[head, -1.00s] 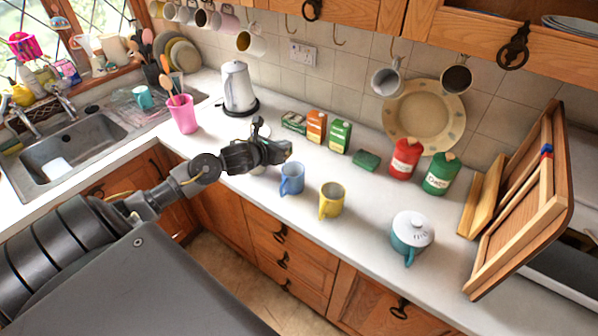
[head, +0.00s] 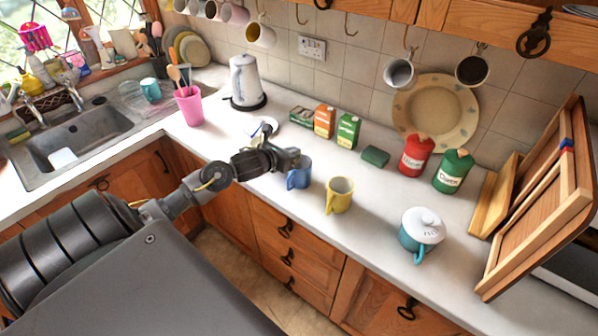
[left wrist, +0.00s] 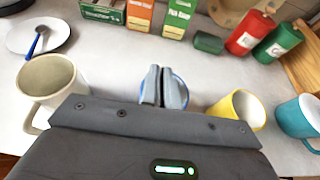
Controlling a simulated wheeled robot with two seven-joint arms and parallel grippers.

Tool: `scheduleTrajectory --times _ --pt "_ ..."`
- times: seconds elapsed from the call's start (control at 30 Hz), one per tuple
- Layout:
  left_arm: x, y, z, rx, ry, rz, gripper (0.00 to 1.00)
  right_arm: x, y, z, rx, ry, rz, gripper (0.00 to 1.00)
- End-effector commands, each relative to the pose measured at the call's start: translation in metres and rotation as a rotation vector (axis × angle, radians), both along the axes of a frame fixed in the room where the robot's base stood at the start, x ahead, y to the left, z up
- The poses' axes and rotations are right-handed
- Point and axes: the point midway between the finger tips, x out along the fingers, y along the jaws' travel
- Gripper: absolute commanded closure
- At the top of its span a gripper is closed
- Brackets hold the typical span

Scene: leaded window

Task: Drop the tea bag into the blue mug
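The blue mug (head: 297,181) stands on the white counter left of the yellow mug (head: 340,195). My left gripper (head: 293,158) is above the blue mug and hides part of its rim. In the left wrist view my left gripper's fingers (left wrist: 163,87) are close together, with the blue mug (left wrist: 182,84) just behind and below them. I cannot make out the tea bag, and I cannot tell whether the narrow gap between the fingers holds it. My right gripper is not in view.
A cream mug (left wrist: 50,78) and a white plate (left wrist: 30,34) with a blue spoon are to the left. Boxes (head: 325,120), a red canister (head: 416,156) and a green canister (head: 453,171) stand behind.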

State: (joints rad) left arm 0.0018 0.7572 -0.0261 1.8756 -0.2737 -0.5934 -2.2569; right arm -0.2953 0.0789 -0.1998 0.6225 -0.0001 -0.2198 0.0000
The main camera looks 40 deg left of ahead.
Motion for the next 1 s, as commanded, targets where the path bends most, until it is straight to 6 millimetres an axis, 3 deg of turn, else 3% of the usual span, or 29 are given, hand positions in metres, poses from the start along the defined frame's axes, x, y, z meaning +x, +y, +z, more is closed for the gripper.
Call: scheduleTrajectory --times 0.13,0.33,0.67,0.77,1.0 --pt "0.000 0.000 0.000 0.000 0.000 0.000 1.00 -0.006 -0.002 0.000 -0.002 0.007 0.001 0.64" --pt "0.000 0.000 0.000 0.000 0.000 0.000 0.71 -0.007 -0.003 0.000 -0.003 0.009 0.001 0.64" --pt "-0.003 0.000 0.000 0.001 0.001 0.000 0.71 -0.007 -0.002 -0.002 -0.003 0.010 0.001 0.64" --pt "-0.013 0.000 0.003 0.003 0.001 -0.001 0.71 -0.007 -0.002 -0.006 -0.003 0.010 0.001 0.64" --pt "-0.058 -0.001 0.019 0.005 0.002 -0.003 0.71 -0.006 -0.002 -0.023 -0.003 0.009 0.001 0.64"
